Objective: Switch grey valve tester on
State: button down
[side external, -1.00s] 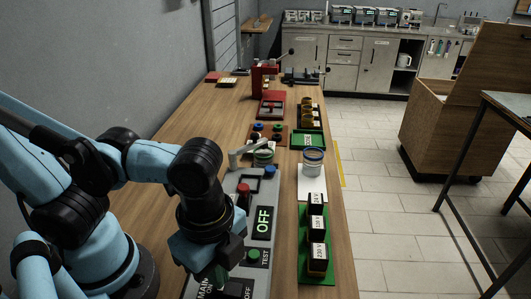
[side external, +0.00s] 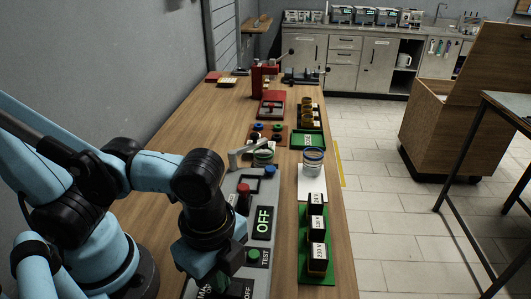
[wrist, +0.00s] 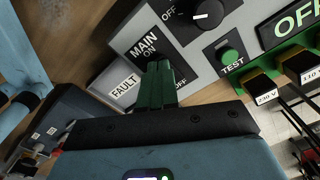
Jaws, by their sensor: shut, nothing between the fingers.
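The grey valve tester (side external: 241,202) lies on the wooden bench, and its display (side external: 263,222) reads OFF. In the wrist view its grey panel (wrist: 200,62) shows a black plate (wrist: 141,43) marked MAIN, ON and OFF, a green TEST button (wrist: 230,56) and a dark knob with a white pointer (wrist: 208,16). My gripper's green fingers (wrist: 160,72) are shut and empty, with their tips over the black MAIN plate. The fingers hide part of the plate, and I cannot tell whether they touch it. In the side view my gripper (side external: 213,284) is low over the tester's near end.
A green tray (side external: 303,272) with several black blocks marked with voltages stands right of the tester. A white sheet (side external: 312,184) with a ringed cylinder (side external: 313,160) lies beyond it. A red press (side external: 264,80) stands farther back. A wall runs along the left.

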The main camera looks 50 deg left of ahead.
jog(key=shift+f, duration=0.1)
jog(key=shift+r, duration=3.5)
jog(key=shift+w, duration=0.1)
jog(key=w+a+n+t, duration=0.7)
jog(key=w+a+n, duration=0.7)
jog(key=a+n, duration=0.1)
jog(key=shift+w, duration=0.25)
